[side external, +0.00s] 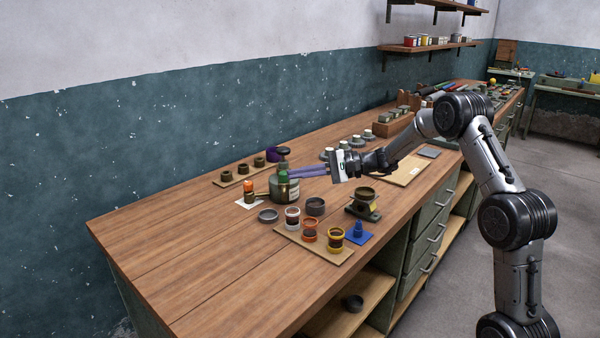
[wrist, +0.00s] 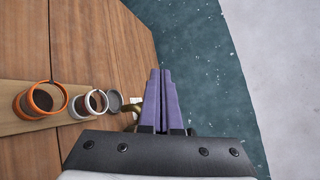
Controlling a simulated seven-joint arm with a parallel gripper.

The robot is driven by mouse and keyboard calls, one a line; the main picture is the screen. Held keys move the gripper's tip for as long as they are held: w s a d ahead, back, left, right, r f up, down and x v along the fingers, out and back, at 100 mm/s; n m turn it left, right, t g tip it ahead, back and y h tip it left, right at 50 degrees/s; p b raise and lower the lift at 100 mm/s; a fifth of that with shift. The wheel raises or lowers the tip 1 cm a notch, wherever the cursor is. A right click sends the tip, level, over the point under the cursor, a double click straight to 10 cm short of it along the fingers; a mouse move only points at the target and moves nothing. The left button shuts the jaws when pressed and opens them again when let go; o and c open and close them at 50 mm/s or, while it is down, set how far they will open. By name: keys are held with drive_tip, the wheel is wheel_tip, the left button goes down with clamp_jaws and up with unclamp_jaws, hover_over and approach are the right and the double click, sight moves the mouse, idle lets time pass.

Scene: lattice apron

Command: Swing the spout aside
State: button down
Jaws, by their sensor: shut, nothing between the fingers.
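An olive-green pot (side external: 285,191) stands on the bench, with a short brass-coloured piece at its left that looks like the spout (side external: 262,195). In the wrist view a curved brass piece (wrist: 131,124) shows just left of my fingers, and most of the pot is hidden behind my gripper. My gripper (side external: 292,173) reaches in from the right with its purple fingers pointing left, at the pot's upper part. The fingers, also in the wrist view (wrist: 160,75), are together with nothing between them. I cannot tell whether they touch the pot or the spout.
A board (side external: 318,249) with white-, orange- and yellow-rimmed jars lies in front of the pot. A grey dish (side external: 268,216), an orange-capped bottle (side external: 249,196) and a dark cup (side external: 315,206) stand close by. The bench's left end is clear.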

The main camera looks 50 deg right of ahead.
drive_tip(key=s+d+n+g+h, duration=0.25)
drive_tip(key=d+n, duration=0.25)
drive_tip(key=d, duration=0.4)
approach(284, 182)
drive_tip(key=f, duration=0.2)
drive_tip(key=shift+h, duration=0.45)
drive_tip(key=w, duration=0.1)
drive_tip(key=w+a, duration=0.2)
drive_tip(key=w, duration=0.1)
drive_tip(key=shift+w+r, duration=0.1)
drive_tip(key=shift+r, duration=0.1)
